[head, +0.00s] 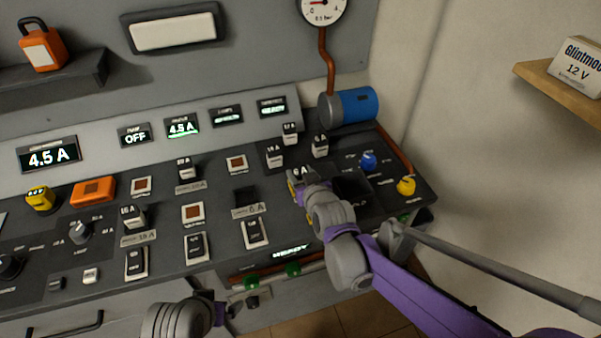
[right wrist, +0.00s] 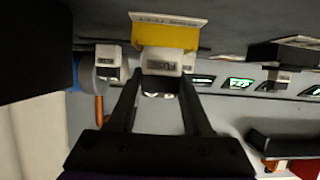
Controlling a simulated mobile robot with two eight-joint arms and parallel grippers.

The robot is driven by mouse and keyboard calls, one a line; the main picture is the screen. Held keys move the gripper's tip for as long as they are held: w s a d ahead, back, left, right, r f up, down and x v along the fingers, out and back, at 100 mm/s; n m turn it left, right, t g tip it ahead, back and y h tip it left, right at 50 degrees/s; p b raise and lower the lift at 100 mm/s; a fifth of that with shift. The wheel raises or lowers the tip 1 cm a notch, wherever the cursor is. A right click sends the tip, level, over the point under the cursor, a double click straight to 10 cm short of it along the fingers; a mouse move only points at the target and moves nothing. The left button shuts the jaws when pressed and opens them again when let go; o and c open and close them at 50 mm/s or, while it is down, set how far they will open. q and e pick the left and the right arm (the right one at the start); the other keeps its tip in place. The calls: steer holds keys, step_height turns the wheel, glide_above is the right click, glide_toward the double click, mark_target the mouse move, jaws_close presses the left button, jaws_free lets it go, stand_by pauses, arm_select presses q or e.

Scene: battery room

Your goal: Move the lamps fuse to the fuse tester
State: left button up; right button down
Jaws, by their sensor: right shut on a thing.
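The lamps fuse (head: 300,172) is a pale block whose top appears to read 6 A. My right gripper (head: 297,187) is shut on it, and in the right wrist view the fuse (right wrist: 163,62) sits between the two dark fingers. The yellow fuse tester (right wrist: 168,36), with a white label partly readable, is right at the fuse's far side; I cannot tell whether the fuse is seated in it or just above it. An empty dark socket (head: 245,196) with a 6 A label is on the panel. My left gripper (head: 221,313) is low in the head view, its jaws unclear.
Several loose pale fuses (head: 274,155) stand behind my right gripper. A blue cylinder (head: 358,105) lies at the panel's back right. Blue (head: 368,160) and yellow (head: 406,186) knobs are to the right. Switches (head: 256,233) line the front.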

steer(key=shift+f, duration=0.15)
steer(key=c, duration=0.6)
jaws_free()
steer(key=shift+p+v, duration=1.15)
steer(key=shift+v, duration=1.8)
steer(key=shift+p+v, duration=1.15)
steer(key=shift+v, duration=1.4)
steer(key=s+d+f+m+g+h+p, duration=0.1)
steer(key=s+d+g+h, duration=0.1)
steer(key=s+d, duration=0.5)
steer(key=s+d+f+m+g+h+p, duration=0.1)
steer(key=s+d+g, duration=0.4)
steer(key=s, duration=0.7)
steer(key=d+m+h+p, duration=0.1)
steer(key=d, duration=0.1)
steer(key=shift+s+d+f+m, duration=0.25)
steer(key=shift+f+m, duration=0.05)
steer(key=shift+f, duration=0.1)
